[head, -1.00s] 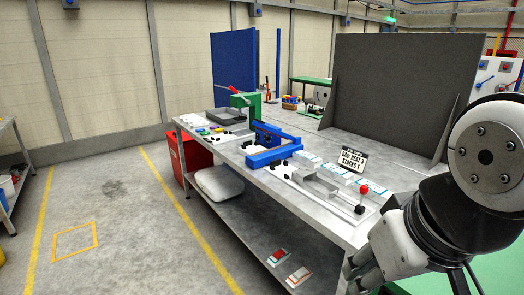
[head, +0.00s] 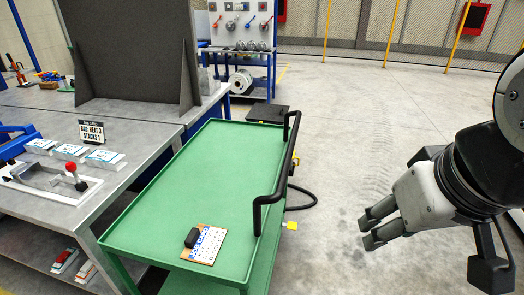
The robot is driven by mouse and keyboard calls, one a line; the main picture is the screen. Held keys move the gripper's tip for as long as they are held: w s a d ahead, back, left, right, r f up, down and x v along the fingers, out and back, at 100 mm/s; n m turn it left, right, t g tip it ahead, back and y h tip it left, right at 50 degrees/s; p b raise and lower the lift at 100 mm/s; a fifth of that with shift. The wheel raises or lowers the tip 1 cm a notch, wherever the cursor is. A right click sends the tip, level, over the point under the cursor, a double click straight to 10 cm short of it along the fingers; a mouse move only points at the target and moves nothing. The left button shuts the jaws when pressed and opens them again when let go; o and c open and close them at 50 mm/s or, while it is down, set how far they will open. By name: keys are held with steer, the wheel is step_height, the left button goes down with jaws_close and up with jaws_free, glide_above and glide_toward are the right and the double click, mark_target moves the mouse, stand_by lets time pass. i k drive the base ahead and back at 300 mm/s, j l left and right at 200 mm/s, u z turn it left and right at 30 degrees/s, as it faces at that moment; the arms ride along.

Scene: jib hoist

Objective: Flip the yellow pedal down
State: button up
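A small yellow pedal (head: 292,225) shows low beside the right side of the green cart (head: 180,180), near its front right corner. It is too small to tell its tilt. My gripper (head: 366,231) is in the right part of the head view, to the right of the cart and apart from the pedal. Its grey fingers point left, with nothing seen between them. The view does not show clearly how far apart they are.
A black handle bar (head: 282,170) runs along the cart's right edge. A black hose (head: 308,196) curves out beside it. A clipboard card (head: 203,244) lies on the cart top. A grey workbench (head: 130,150) stands left. Open floor (head: 360,130) lies right.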

mark_target(290, 225)
steer(key=i+l+u, duration=0.1)
steer(key=i+l, duration=0.3)
steer(key=l, duration=0.25)
steer(key=i+l+u, duration=0.15)
steer(key=l, duration=0.2)
steer(key=i+l, duration=0.2)
steer(key=l, duration=0.15)
steer(key=k+l+u, duration=0.15)
steer(key=l, duration=0.2)
steer(key=k, duration=0.65)
steer(key=i+l+u, duration=0.4)
steer(key=l, duration=0.15)
steer(key=l+u, duration=0.15)
steer(key=l, duration=0.15)
steer(key=i+l+u, duration=0.2)
steer(key=l, duration=0.15)
